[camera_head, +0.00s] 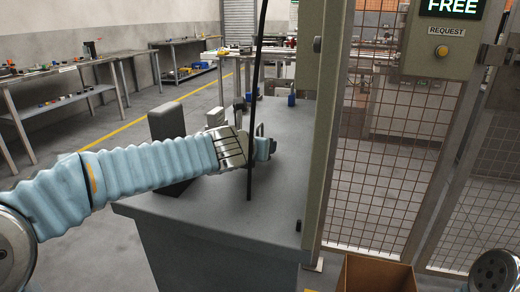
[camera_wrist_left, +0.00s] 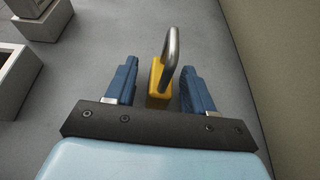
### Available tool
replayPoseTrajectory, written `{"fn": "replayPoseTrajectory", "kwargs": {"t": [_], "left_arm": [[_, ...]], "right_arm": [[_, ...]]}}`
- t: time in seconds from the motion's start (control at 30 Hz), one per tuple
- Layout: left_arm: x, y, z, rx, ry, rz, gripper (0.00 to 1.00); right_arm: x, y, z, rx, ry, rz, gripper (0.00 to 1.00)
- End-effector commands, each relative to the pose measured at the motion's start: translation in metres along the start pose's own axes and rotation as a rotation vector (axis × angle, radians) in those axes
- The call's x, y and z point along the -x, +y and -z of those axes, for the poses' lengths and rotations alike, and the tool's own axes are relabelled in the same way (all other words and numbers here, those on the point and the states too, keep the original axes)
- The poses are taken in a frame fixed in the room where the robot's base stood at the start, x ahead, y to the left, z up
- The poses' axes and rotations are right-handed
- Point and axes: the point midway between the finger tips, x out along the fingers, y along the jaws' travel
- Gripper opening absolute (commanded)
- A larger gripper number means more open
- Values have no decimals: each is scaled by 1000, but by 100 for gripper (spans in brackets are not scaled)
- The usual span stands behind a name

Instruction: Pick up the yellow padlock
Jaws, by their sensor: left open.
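The yellow padlock (camera_wrist_left: 158,84) with a silver shackle is on the grey surface in the left wrist view. It lies between the two blue fingers of my left gripper (camera_wrist_left: 158,85), with a gap visible on each side. My left gripper is open. In the head view my left gripper (camera_head: 265,147) is over the grey cabinet top (camera_head: 285,185), and the padlock cannot be made out there. Part of my right arm shows at the bottom right corner, but its gripper is out of view.
A thin black pole (camera_head: 256,100) crosses in front of my left gripper. A dark upright block (camera_head: 166,122) stands behind my left arm. A post (camera_head: 325,120) and mesh fence (camera_head: 385,130) bound the right side. A cardboard box (camera_head: 378,272) stands at the bottom.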

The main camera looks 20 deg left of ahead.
Motion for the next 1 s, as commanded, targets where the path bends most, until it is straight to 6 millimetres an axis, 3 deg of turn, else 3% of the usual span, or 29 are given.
{"fn": "replayPoseTrajectory", "kwargs": {"t": [0.27,0.63,1.0], "left_arm": [[-5,0,0,1,0,0,53],[-5,0,0,1,0,0,0],[-2,0,-7,0,-2,0,0]], "right_arm": [[-1,0,0,0,0,0,0],[-1,0,0,0,0,0,0],[4,-2,0,0,0,0,0]]}}
